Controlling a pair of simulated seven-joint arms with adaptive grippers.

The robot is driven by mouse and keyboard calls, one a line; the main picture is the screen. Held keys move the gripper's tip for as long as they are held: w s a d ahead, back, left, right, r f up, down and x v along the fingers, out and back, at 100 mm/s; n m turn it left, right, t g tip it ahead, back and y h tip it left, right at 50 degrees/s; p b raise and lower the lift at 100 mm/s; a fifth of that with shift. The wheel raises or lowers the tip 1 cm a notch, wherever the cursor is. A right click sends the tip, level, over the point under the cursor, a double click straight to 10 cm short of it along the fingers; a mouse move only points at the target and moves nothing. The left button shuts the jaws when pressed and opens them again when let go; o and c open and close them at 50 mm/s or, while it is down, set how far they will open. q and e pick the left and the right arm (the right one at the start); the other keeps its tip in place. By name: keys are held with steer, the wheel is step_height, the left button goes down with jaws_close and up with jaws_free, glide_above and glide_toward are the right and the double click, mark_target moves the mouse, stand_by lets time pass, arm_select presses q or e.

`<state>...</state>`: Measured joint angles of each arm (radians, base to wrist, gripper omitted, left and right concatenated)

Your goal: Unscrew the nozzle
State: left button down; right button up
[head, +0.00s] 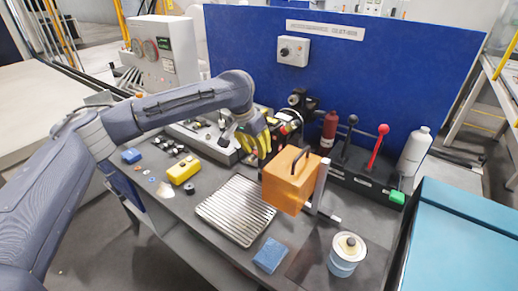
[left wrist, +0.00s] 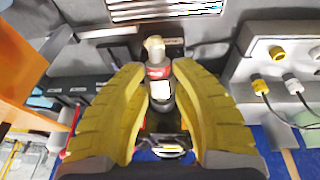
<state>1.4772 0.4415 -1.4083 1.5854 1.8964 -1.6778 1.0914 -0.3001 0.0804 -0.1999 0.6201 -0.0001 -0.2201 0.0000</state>
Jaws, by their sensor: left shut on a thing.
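The nozzle (left wrist: 158,72) shows in the left wrist view as a narrow grey piece with a red band and a pale tip, pointing away from the black holder below it. My left gripper (left wrist: 158,84) has its two yellow fingers on either side of it and is shut on it. In the head view the left gripper (head: 258,140) is at the middle of the bench, in front of the black fixture (head: 300,101). There the fingers hide the nozzle. My right gripper is not in view.
An orange box (head: 286,186) with a handle stands close to the right of the gripper. A slatted metal tray (head: 236,210) lies in front. Levers with red (head: 383,129) and black knobs, a red bottle (head: 328,133) and a white bottle (head: 414,152) stand right. A blue panel (head: 400,75) closes the back.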

mark_target(251, 157)
arm_select(q)
steer(key=shift+s+f, duration=0.15)
steer(key=shift+f, duration=0.15)
steer(key=shift+s+a+r, duration=0.1)
steer(key=shift+s+a, duration=0.4)
steer(key=shift+s, duration=0.15)
steer(key=shift+s+a+r, duration=0.1)
steer(key=shift+s+a, duration=0.35)
steer(key=shift+s, duration=0.2)
steer(key=shift+s+a, duration=0.1)
steer(key=shift+s, duration=0.1)
